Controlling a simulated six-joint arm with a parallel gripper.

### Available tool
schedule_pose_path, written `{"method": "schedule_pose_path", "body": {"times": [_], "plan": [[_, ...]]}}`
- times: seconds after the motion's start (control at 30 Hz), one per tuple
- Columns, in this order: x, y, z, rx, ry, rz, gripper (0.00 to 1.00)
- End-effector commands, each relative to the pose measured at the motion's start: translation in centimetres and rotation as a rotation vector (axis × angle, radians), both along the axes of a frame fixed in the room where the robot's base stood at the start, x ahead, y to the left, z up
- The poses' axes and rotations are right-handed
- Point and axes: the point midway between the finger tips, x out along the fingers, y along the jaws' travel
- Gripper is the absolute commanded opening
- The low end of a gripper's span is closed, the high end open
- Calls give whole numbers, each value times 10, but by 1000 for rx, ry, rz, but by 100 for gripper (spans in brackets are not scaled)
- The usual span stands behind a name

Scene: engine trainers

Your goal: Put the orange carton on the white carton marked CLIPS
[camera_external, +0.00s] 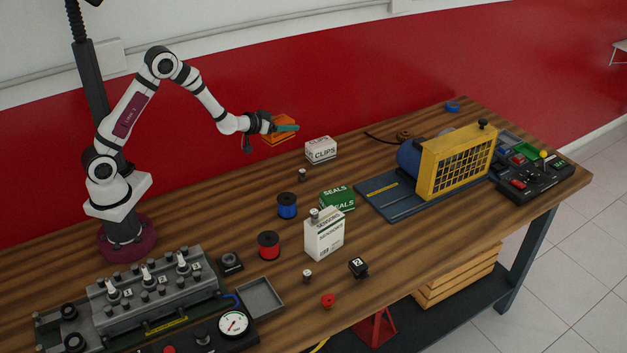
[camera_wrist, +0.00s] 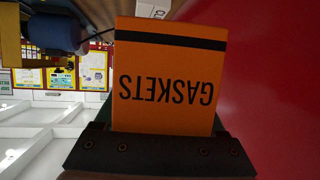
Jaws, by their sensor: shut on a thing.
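The orange carton (camera_external: 280,133) is held in my gripper (camera_external: 272,127), raised above the back of the table, to the left of the white carton marked CLIPS. In the wrist view the orange carton (camera_wrist: 165,80) fills the middle, with GASKETS upside down on its face. My gripper (camera_wrist: 160,135) is shut on it. The white CLIPS carton (camera_external: 321,150) stands on the table with nothing on top. In the wrist view a small part of a white thing (camera_wrist: 153,9) shows past the orange carton; I cannot tell surely that it is the CLIPS carton.
A green SEALS carton (camera_external: 338,197) and a tall white SENSORS carton (camera_external: 324,238) stand nearer the front. Blue (camera_external: 287,206) and red (camera_external: 268,245) spools stand to their left. A yellow-guarded machine (camera_external: 455,163) is at the right. A red wall (camera_external: 250,75) is behind the table.

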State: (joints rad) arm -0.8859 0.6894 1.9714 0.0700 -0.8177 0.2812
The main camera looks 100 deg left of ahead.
Motion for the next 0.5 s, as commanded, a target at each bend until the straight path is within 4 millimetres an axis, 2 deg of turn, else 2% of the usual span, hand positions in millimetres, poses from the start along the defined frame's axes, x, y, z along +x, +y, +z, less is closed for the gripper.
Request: {"method": "schedule_pose_path", "body": {"times": [0.1,0.17,0.4,0.5], "plan": [[31,14,14,2,-4,92,0],[48,17,20,2,-3,129,0],[118,0,34,1,-1,188,0],[126,0,33,0,3,189,0]]}}
